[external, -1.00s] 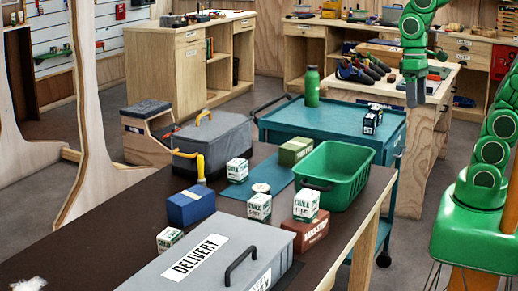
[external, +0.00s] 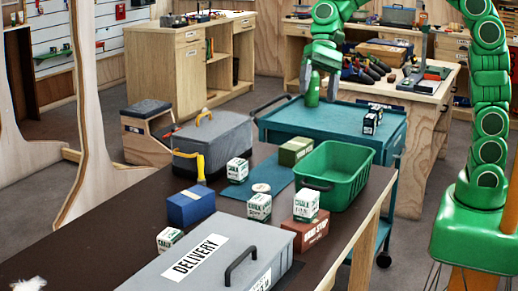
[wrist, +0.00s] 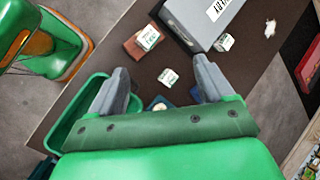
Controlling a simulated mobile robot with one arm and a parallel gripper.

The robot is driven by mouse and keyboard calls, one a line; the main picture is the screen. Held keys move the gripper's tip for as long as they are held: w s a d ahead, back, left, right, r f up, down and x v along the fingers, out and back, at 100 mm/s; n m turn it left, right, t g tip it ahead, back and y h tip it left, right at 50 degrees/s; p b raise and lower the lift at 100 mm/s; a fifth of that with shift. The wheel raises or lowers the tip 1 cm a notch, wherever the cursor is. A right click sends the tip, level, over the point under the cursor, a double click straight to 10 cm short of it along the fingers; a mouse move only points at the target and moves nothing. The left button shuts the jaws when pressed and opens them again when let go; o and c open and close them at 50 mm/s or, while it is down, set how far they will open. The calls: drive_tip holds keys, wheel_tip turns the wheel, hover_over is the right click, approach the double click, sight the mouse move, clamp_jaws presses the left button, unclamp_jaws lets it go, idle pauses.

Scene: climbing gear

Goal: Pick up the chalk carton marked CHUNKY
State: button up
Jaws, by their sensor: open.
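Several white-and-green chalk cartons stand on the dark table. One carton (external: 237,170) is near the grey-lidded case, one (external: 259,207) is mid-table, one (external: 306,204) sits on a red-brown box, and one (external: 169,238) is by the grey delivery box. The print is too small to tell which reads CHUNKY. My gripper (external: 319,94) is open and empty, high over the teal cart. In the wrist view the open fingers (wrist: 161,90) frame a carton (wrist: 168,77) below; other cartons (wrist: 149,38) (wrist: 223,42) lie beyond.
A green basket (external: 336,176), a blue box (external: 190,206), an olive box (external: 295,150) and the delivery box (external: 205,272) crowd the table (external: 100,250). A red-brown box (external: 310,232) supports one carton. The teal cart (external: 330,118) holds a dark carton (external: 371,121).

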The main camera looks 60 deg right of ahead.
drive_tip(key=w+a+f+m+y, duration=0.3)
drive_tip(key=w+a+m+y, duration=0.15)
drive_tip(key=w+a, duration=0.85)
drive_tip(key=w+a+f+m+y, duration=0.3)
drive_tip(key=w+a+m, duration=0.3)
drive_tip(key=w+a, duration=0.75)
approach(165, 246)
drive_tip(key=shift+s+a+r+n+h, duration=0.15)
drive_tip(key=shift+a+r+n+h, duration=0.1)
drive_tip(key=shift+a, duration=0.3)
drive_tip(key=shift+a+f, duration=0.15)
drive_tip(key=shift+f, duration=0.05)
drive_tip(key=shift+x, duration=1.25)
drive_tip(key=shift+f+x, duration=0.2)
drive_tip(key=shift+x, duration=1.7)
drive_tip(key=shift+a+f, duration=0.1)
drive_tip(key=shift+a, duration=0.45)
drive_tip(key=shift+c, duration=0.5)
